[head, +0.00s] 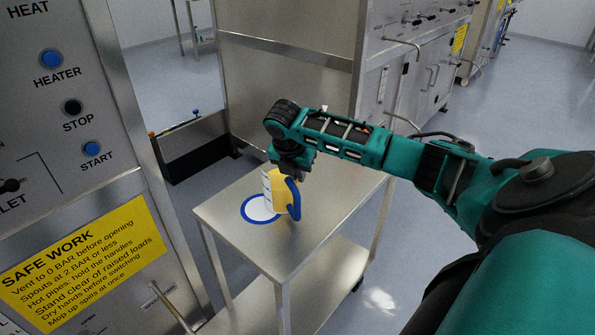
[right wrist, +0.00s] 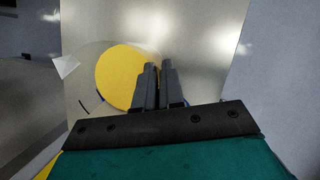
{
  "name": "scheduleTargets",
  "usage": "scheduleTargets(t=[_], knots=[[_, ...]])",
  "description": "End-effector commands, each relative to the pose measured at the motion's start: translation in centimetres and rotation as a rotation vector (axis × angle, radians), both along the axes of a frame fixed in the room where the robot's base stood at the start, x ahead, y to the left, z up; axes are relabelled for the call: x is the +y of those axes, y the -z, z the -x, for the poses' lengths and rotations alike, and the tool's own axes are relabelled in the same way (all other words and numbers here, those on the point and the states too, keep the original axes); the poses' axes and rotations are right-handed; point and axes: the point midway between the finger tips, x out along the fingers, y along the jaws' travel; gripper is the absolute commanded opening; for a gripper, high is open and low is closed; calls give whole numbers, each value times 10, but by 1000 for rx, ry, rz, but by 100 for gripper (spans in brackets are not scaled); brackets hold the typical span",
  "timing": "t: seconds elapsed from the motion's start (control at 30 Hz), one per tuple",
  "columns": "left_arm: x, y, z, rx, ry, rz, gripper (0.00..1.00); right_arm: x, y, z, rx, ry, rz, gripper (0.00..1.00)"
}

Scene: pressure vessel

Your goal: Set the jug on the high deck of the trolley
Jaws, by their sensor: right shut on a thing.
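The jug (head: 281,192) is yellow and white with a blue handle (head: 294,197). It is over the high deck of the steel trolley (head: 329,201), at the right edge of a blue ring (head: 248,217) with a pale middle. I cannot tell whether its base touches the deck. My right gripper (head: 290,176) reaches down from above and is shut on the jug at its handle side. In the right wrist view the fingers (right wrist: 158,80) are close together beside the round yellow jug (right wrist: 125,75); the grip itself is mostly hidden. My left gripper is not in view.
The trolley's lower deck (head: 328,285) is bare where it shows. A control panel with a yellow safety sign (head: 82,262) stands close on the left. Steel cabinets (head: 285,85) stand behind the trolley.

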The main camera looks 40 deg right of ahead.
Motion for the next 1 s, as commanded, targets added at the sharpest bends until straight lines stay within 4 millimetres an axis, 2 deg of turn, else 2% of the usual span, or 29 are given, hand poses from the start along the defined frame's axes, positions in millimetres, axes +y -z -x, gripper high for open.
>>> scheduleTargets(t=[0.03,0.07,0.1,0.33,0.67,0.77,1.0], knots=[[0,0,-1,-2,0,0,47,0,0,0,0,0,0,0],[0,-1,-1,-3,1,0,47,0,0,0,2,-1,0,11],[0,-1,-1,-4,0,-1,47,0,0,0,2,-1,0,15],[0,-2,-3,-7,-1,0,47,0,0,0,1,-1,1,35],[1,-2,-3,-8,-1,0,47,2,-7,0,-1,0,1,35],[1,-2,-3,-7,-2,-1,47,7,-21,2,-3,-1,1,35],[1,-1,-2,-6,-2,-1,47,25,-70,10,-5,-3,0,35]])
